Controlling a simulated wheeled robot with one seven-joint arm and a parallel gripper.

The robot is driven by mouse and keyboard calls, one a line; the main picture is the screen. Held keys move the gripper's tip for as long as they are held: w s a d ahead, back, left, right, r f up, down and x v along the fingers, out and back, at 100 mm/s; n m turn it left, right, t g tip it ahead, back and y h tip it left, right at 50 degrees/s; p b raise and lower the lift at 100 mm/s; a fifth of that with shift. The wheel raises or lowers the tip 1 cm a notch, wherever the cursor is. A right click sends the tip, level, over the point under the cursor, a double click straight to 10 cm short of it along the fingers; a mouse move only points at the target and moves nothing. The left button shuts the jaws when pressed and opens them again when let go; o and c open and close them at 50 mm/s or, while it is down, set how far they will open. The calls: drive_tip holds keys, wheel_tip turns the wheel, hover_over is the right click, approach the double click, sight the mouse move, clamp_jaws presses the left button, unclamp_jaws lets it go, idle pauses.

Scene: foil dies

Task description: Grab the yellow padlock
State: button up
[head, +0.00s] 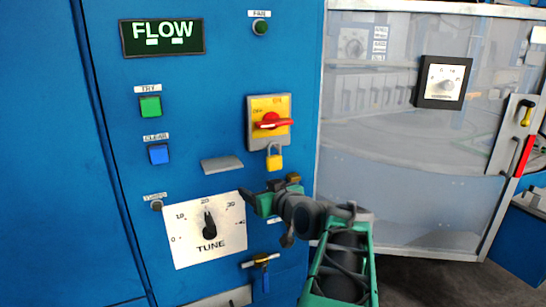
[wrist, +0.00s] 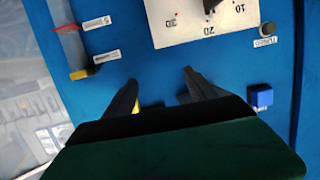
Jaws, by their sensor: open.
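The yellow padlock (head: 274,162) hangs by its shackle from the lower edge of the yellow plate of a red-handled rotary switch (head: 271,122) on the blue panel. My gripper (head: 246,198) is below and slightly left of the padlock, in front of the TUNE dial's right edge. In the wrist view my gripper (wrist: 160,80) shows two dark fingers, apart and with nothing between their tips. A yellow sliver (wrist: 135,107) beside the left finger seems to be the padlock, mostly hidden by that finger. No contact with the padlock is visible.
A grey ledge (head: 222,164) sticks out left of the padlock. The TUNE dial (head: 208,228), a green button (head: 150,107) and a blue button (head: 158,154) are on the panel. A T-handle (head: 261,262) is lower down. A clear-windowed door (head: 410,150) stands at the right.

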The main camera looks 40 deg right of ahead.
drive_tip(key=t+h, duration=0.2)
approach(276, 159)
drive_tip(key=w, duration=0.3)
drive_tip(key=shift+m, duration=0.4)
drive_tip(key=p+x, duration=0.1)
drive_tip(key=x, duration=0.1)
drive_tip(key=p+x, duration=0.1)
drive_tip(key=x, duration=0.2)
drive_tip(key=d+p+x, duration=0.1)
drive_tip(key=p+x, duration=0.1)
drive_tip(key=x, duration=0.1)
drive_tip(key=shift+s, duration=0.2)
drive_tip(key=shift+w+f, duration=0.15)
drive_tip(key=shift+w, duration=0.1)
drive_tip(key=shift+s, duration=0.1)
clamp_jaws()
